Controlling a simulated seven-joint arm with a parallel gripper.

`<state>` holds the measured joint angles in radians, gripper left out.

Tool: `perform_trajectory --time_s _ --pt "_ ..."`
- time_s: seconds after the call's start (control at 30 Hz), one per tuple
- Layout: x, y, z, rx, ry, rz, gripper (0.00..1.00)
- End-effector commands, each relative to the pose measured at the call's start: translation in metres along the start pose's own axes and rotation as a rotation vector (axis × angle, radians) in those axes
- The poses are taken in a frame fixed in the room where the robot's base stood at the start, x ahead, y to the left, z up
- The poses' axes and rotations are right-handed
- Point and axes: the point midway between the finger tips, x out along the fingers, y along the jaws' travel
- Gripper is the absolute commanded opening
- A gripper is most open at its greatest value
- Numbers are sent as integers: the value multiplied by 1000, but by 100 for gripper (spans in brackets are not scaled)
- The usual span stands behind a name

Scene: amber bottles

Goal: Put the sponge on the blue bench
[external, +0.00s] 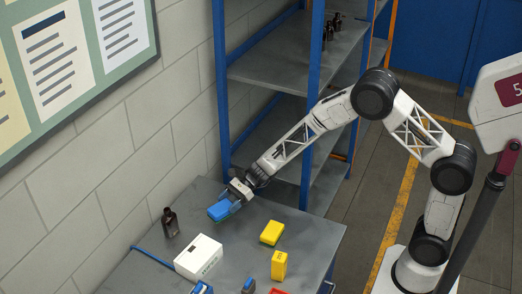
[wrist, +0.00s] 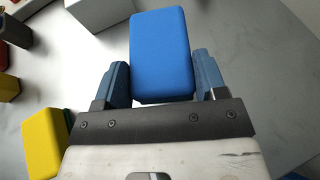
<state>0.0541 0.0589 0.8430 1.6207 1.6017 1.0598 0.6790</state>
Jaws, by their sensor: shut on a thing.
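My gripper (external: 229,203) is over the far left part of a grey-topped table with blue legs (external: 318,240). It is shut on a plain blue block (external: 221,210), which looks like the sponge. In the wrist view the blue block (wrist: 160,50) sits between the two blue fingers of my gripper (wrist: 162,75) and reaches out beyond their tips. The block appears to be above the tabletop; the exact gap is hard to tell.
A dark bottle (external: 170,223) and a white box (external: 198,257) stand near the block. Two yellow blocks (external: 271,232) (external: 279,265) are to the right. Small blue and red items lie at the front. A blue-posted shelf (external: 308,105) stands behind, with bottles.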

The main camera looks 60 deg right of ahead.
Motion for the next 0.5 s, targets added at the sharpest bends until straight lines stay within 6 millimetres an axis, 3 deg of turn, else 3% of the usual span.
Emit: perform_trajectory --time_s 0.3,0.5 --pt "21 -36 5 -1 -1 0 43" --pt "24 -42 5 1 0 0 43"
